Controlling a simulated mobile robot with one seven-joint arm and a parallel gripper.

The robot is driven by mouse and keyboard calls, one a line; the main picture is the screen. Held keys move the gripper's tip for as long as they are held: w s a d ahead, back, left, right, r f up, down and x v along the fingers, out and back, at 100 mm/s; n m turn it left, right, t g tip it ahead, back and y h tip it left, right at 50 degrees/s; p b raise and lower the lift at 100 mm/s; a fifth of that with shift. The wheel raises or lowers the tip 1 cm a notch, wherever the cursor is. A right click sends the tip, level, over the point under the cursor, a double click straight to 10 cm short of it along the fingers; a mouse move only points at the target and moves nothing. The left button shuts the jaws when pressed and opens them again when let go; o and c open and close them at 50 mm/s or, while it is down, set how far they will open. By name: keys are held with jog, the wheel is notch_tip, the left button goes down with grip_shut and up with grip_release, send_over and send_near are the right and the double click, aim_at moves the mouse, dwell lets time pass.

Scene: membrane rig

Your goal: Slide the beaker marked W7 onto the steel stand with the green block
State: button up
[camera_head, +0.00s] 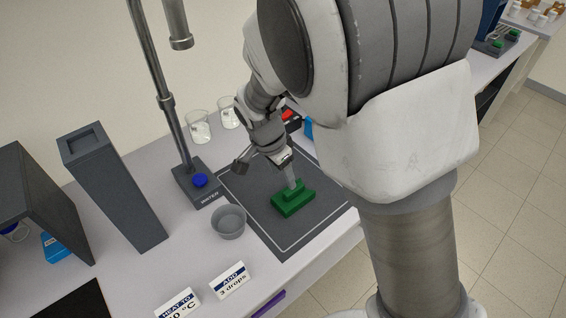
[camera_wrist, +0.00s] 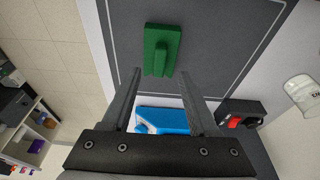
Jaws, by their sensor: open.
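The green block (camera_head: 293,203) lies on the dark mat, a flat base with a raised ridge on top; it also shows in the wrist view (camera_wrist: 161,50). My gripper (camera_head: 290,181) is over it, fingers pointing down. In the wrist view my gripper (camera_wrist: 160,76) is open and empty, and the block lies just beyond the fingertips. Two glass beakers (camera_head: 199,127) and (camera_head: 229,113) stand at the back of the bench; one beaker (camera_wrist: 303,91) shows at the right of the wrist view. No W7 mark is readable. I cannot make out the steel stand; my arm hides part of the bench.
A dark mat (camera_head: 248,222) with a white outline lies under the block. A grey bowl (camera_head: 228,222), a water tap base (camera_head: 198,184) and a tall grey box (camera_head: 112,190) stand left. A black-and-red device (camera_wrist: 240,119) and a blue-and-white object (camera_wrist: 165,121) are near.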

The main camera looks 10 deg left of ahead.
aim_at(289, 192)
jog(key=shift+b+x, duration=3.25)
jog(key=shift+x, duration=1.35)
jog(key=shift+s, duration=0.1)
grip_shut()
jog(key=shift+r, duration=0.1)
jog(key=shift+r+p, duration=1.7)
jog(key=shift+r, duration=0.75)
